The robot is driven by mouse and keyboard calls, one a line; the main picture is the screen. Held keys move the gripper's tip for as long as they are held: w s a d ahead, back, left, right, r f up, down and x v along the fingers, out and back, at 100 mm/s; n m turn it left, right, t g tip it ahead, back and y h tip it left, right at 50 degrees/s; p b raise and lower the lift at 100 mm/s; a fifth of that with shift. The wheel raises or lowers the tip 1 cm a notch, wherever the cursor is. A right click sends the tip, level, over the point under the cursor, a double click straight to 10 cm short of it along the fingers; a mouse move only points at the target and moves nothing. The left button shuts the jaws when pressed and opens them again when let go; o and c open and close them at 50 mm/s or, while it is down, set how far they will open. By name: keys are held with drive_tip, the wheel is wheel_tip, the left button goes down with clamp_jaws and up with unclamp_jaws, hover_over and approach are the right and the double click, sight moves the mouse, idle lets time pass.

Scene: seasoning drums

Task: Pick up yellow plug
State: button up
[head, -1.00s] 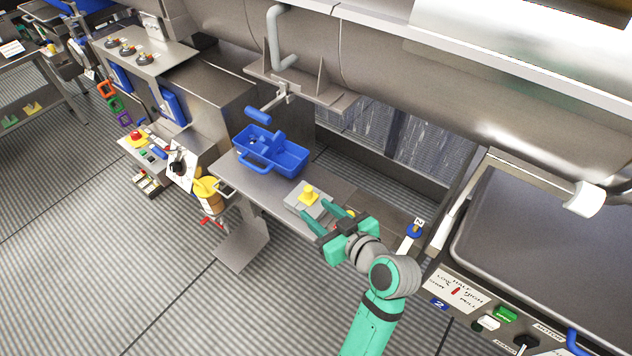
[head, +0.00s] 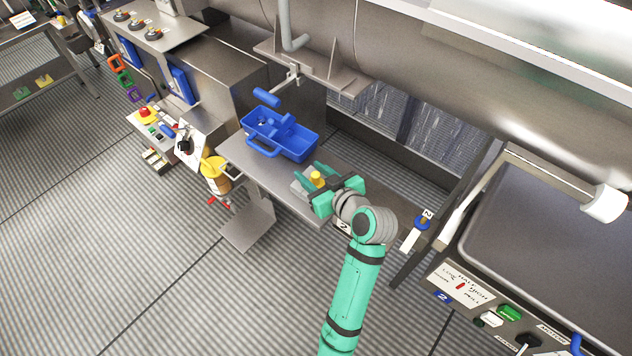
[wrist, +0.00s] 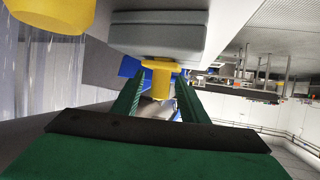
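The yellow plug (head: 317,179) stands on a grey block (head: 302,187) on the steel table. My gripper (head: 311,174) is open, with its two green fingers on either side of the plug. In the wrist view the plug (wrist: 160,68) shows a wide yellow top and a narrower stem, between the fingertips (wrist: 161,80) with a gap visible on both sides. The grey block (wrist: 158,36) fills the top middle of that view. My gripper hides part of the block in the head view.
A blue caddy (head: 262,148) sits on the table (head: 238,150) just beyond the block. A larger yellow object (wrist: 50,14) is at the top left of the wrist view. A steel drum (head: 430,75) runs behind, and a control panel (head: 465,292) stands at right.

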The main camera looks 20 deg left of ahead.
drive_tip(key=shift+x, duration=1.15)
drive_tip(key=shift+d, duration=0.1)
clamp_jaws()
drive_tip(key=shift+r, duration=0.2)
